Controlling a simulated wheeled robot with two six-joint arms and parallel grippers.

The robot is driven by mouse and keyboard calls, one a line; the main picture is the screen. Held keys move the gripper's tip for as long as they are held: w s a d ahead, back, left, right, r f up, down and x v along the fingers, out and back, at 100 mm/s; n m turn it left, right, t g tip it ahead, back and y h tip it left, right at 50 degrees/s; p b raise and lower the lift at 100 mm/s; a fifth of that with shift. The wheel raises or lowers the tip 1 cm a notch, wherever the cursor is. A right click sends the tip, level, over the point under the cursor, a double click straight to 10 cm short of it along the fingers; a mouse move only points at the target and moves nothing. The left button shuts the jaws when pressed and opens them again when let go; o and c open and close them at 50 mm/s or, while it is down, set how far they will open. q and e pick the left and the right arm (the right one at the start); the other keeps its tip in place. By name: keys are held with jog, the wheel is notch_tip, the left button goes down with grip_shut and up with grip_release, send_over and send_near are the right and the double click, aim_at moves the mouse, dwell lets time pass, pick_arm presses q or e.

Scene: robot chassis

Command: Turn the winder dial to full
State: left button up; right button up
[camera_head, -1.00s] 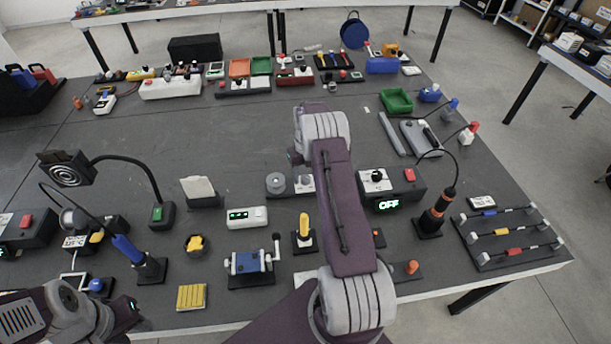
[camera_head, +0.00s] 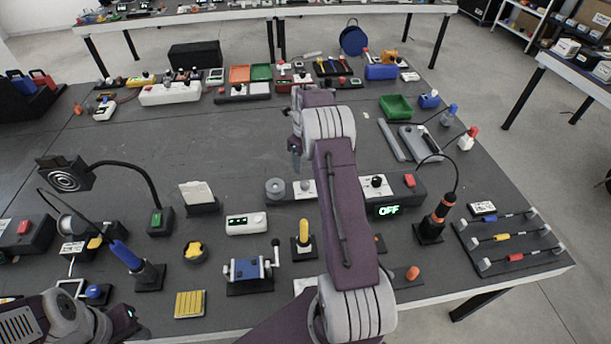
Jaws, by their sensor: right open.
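A low unit with a grey round drum (camera_head: 275,188) and a small grey knob (camera_head: 306,186) on a pale panel stands mid-table, partly hidden by my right arm. I cannot tell for certain that this knob is the winder dial. A black dial on a white panel (camera_head: 376,183) sits on a black box right of the arm, above a green OFF display (camera_head: 388,210). My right gripper (camera_head: 296,160) is open and points down, beyond the grey drum and apart from it. My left gripper (camera_head: 127,325) is at the lower left edge; its jaws are unclear.
A yellow-handled lever (camera_head: 303,236), a blue cranked device (camera_head: 248,269) and a white box with green lights (camera_head: 246,223) stand nearby. A soldering iron holder (camera_head: 433,225) stands right of the OFF box. The table beyond the drum is mostly clear.

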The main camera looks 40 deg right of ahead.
aim_at(305, 183)
jog(key=n, duration=0.2)
jog(key=f+n, duration=0.1)
jog(key=n, duration=0.1)
jog(key=shift+w+a+n, duration=0.15)
jog(key=shift+a+n, duration=0.05)
jog(key=shift+n, duration=0.1)
jog(key=n, duration=0.6)
jog(key=a+f+n+t+b, duration=0.1)
jog(key=n, duration=0.6)
jog(key=s+f+n+t+b, duration=0.1)
jog(key=n, duration=0.5)
jog(key=shift+a, duration=0.15)
jog(key=s+r+n+t+h+b, duration=0.1)
jog(key=s+r+n+t+b, duration=0.1)
jog(key=s+n+b, duration=0.3)
jog(key=shift+n+g, duration=0.3)
jog(key=shift+n, duration=0.1)
jog(key=x, duration=0.4)
jog(key=p+x, duration=0.1)
jog(key=x, duration=0.4)
jog(key=shift+w+r, duration=0.1)
jog(key=shift+w, duration=0.15)
